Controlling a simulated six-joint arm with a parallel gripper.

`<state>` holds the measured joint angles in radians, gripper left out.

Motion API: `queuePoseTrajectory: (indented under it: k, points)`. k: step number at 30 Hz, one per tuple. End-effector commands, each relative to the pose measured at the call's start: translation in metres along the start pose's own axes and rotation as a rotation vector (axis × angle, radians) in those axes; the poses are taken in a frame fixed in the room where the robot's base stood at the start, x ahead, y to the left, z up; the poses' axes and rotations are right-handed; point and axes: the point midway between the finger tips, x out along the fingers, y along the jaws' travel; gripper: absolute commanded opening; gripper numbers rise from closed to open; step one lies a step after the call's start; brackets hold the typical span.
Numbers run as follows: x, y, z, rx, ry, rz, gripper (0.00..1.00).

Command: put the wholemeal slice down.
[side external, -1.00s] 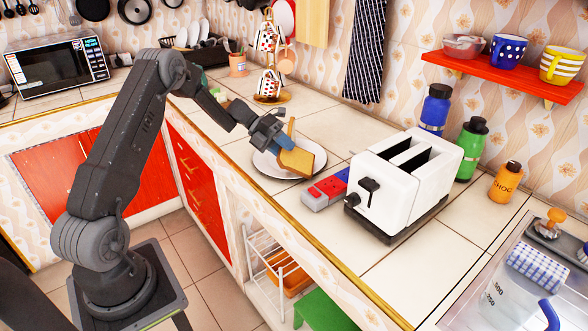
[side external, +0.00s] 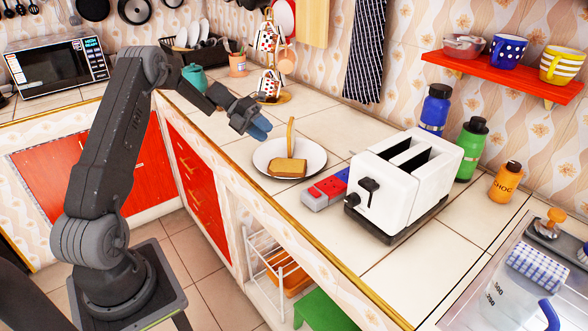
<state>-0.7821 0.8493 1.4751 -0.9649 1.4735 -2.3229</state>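A brown bread slice (side external: 287,168), which looks like the wholemeal slice, rests on the white plate (side external: 311,163), toward its near side. A second thin, tan piece (side external: 291,135) stands upright behind it, seen nearly edge-on; I cannot tell what it is or whether it touches the slice. My gripper (side external: 260,128) is above and to the left of the plate, clear of the slice, with nothing visible in its blue fingers. The gap between the fingers does not show from this side.
A white toaster (side external: 405,185) stands right of the plate, with a red, blue and grey block (side external: 325,188) between them. Bottles (side external: 471,148) stand along the wall.

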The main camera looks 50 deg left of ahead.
Motion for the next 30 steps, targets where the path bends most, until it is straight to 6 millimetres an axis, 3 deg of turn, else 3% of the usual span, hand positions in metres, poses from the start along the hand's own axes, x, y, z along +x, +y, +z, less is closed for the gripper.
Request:
queuePoseTrajectory:
  k: [7,21,26,30]
  points:
    - [-0.004,-0.003,0.000,0.001,-0.001,0.000,0.31]
    - [-0.058,-0.052,0.000,0.001,-0.001,0.001,0.31]
    - [-0.053,-0.063,-0.004,0.056,0.012,0.024,0.31]
    - [-0.030,-0.102,-0.025,0.321,0.074,0.124,0.31]
